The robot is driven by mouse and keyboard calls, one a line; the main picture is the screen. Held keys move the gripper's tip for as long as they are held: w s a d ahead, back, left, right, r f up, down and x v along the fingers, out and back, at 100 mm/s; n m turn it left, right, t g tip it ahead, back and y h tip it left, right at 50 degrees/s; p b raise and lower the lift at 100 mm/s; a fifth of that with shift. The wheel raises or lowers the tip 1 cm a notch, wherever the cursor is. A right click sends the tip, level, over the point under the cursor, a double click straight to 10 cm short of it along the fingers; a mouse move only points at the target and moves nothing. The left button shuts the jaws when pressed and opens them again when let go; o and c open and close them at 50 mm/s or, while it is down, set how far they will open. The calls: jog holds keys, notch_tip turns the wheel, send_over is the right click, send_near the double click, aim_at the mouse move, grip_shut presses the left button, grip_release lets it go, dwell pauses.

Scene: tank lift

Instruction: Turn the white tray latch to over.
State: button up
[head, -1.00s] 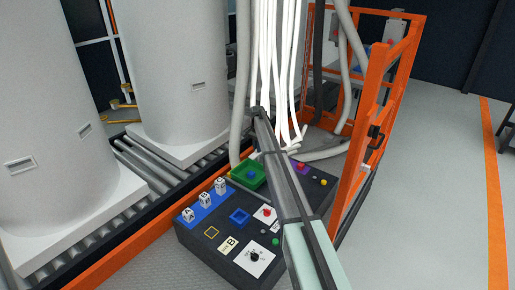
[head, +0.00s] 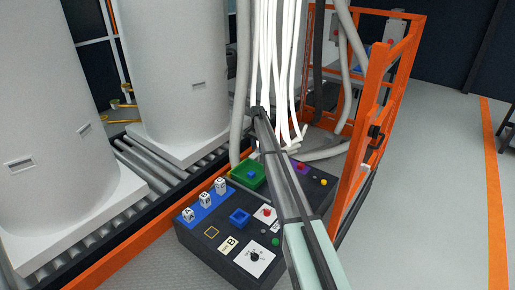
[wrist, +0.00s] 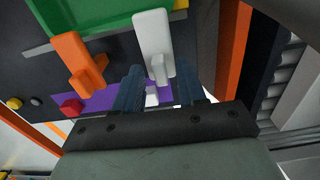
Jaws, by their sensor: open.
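The white tray latch (wrist: 152,32) is in the wrist view, a bar with a raised handle, beside the edge of the green tray (wrist: 85,18). My gripper (wrist: 158,70) is open. Its two dark blue fingers point toward the latch, and the lower handle end shows between them. I cannot tell whether either finger touches it. In the head view the green tray (head: 238,181) sits on the dark panel, and my arm and pale tubes hide most of the latch area.
An orange latch (wrist: 75,60) stands left of the white one. A red button (wrist: 71,107) and purple plate (wrist: 97,100) lie close by. The head view shows the dark control box (head: 200,245), blue square (head: 239,218), white lettered blocks (head: 205,199) and orange frame (head: 362,130).

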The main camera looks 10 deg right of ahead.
notch_tip(320, 180, up, 14)
dwell(0.6)
jog(key=shift+s+f, duration=0.1)
jog(key=shift+f, duration=0.05)
jog(key=s+d+f+n+g+h, duration=0.1)
jog(key=s+f+n, duration=0.5)
jog(key=s, duration=1.3)
jog(key=s+d+f+n+g+h, duration=0.15)
jog(key=s+f+n, duration=0.45)
jog(key=s, duration=1.4)
jog(key=s+d+f+n+g+h, duration=0.15)
jog(key=s+f+n, duration=0.45)
jog(key=s, duration=1.3)
jog(key=s+a+f+m+g+y, duration=0.1)
jog(key=s+f+m, duration=0.3)
jog(key=s+f, duration=0.8)
jog(key=s+a+f+m+g+y, duration=0.1)
jog(key=s+f+m, duration=0.4)
jog(key=s+f, duration=0.7)
jog(key=s+a+y, duration=0.1)
jog(key=s+y, duration=0.1)
jog(key=s, duration=0.3)
jog(key=shift+s+a+f+g, duration=0.25)
jog(key=shift+s+g, duration=0.05)
jog(key=shift+g, duration=0.1)
